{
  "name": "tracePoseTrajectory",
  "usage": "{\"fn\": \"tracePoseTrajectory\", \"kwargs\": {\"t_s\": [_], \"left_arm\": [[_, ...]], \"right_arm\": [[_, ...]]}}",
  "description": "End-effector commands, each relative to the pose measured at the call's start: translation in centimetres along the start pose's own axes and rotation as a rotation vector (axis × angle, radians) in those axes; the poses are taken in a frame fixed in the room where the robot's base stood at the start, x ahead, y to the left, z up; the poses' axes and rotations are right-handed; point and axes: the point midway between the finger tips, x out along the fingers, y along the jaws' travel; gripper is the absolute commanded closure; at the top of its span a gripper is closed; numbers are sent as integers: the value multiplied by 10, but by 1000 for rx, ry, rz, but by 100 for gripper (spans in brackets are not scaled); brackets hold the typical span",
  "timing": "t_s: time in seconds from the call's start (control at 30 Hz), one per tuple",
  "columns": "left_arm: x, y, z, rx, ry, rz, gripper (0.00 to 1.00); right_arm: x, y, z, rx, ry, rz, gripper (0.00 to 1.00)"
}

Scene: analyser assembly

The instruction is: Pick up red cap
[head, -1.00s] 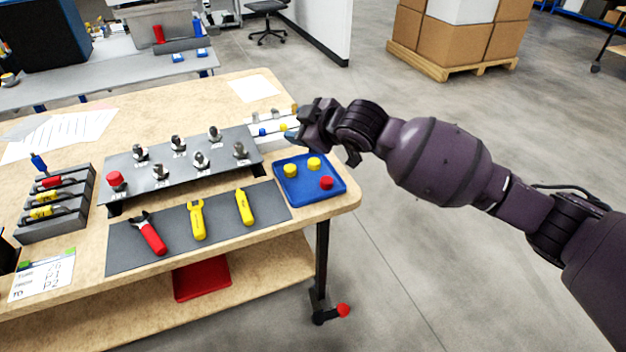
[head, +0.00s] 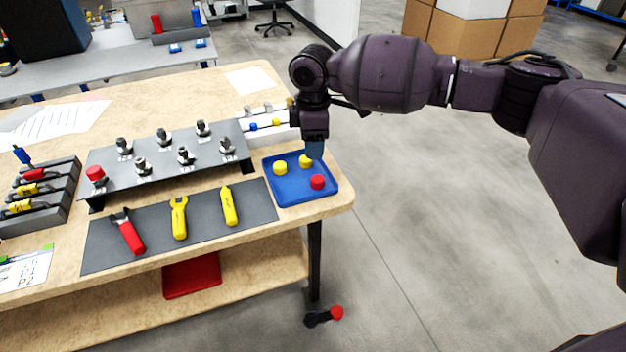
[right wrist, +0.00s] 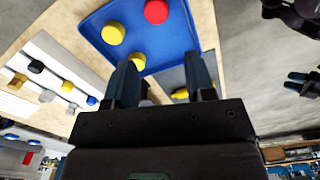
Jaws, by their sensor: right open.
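A red cap (head: 317,181) lies in the front right part of the blue tray (head: 292,198), with two yellow caps (head: 280,168) behind it. In the right wrist view the red cap (right wrist: 156,11) is at the top, beyond the fingertips. Another red cap (head: 96,174) sits on the left end of the grey fixture (head: 135,183). My right gripper (head: 314,150) points down over the tray's back right part, apart from the red cap. In the right wrist view my right gripper (right wrist: 163,78) is open, with nothing between its fingers.
A dark mat (head: 205,225) with a red-handled tool and two yellow tools lies left of the tray. A white holder (head: 262,134) with small caps stands behind the tray. The table's right edge is close to the tray.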

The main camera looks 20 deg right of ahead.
Motion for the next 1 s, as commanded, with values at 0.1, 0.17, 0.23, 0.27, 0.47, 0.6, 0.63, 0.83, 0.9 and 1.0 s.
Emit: {"fn": "tracePoseTrajectory", "kwargs": {"t_s": [0.1,0.17,0.23,0.27,0.47,0.6,0.63,0.83,0.9,1.0], "left_arm": [[1,0,7,2,-13,0,57],[2,0,11,3,-20,0,57],[2,0,15,5,-28,1,57],[3,0,17,5,-32,2,57],[4,-2,23,12,-43,2,57],[5,-2,23,13,-42,2,57],[5,-2,24,13,-43,2,57],[9,-1,33,14,-57,5,57],[10,-1,33,13,-57,5,57],[11,-1,31,13,-53,5,57]], "right_arm": [[12,0,0,-5,0,-2,50],[21,0,0,-4,-1,-3,50],[32,0,0,-4,-1,-3,50],[36,0,0,-4,-1,-4,50],[57,0,0,-4,1,-1,50],[62,1,1,-4,3,2,50],[65,2,2,-4,2,1,50],[94,3,8,-4,0,-4,50],[103,3,7,-4,1,-3,50],[109,3,7,-3,2,0,50]]}}
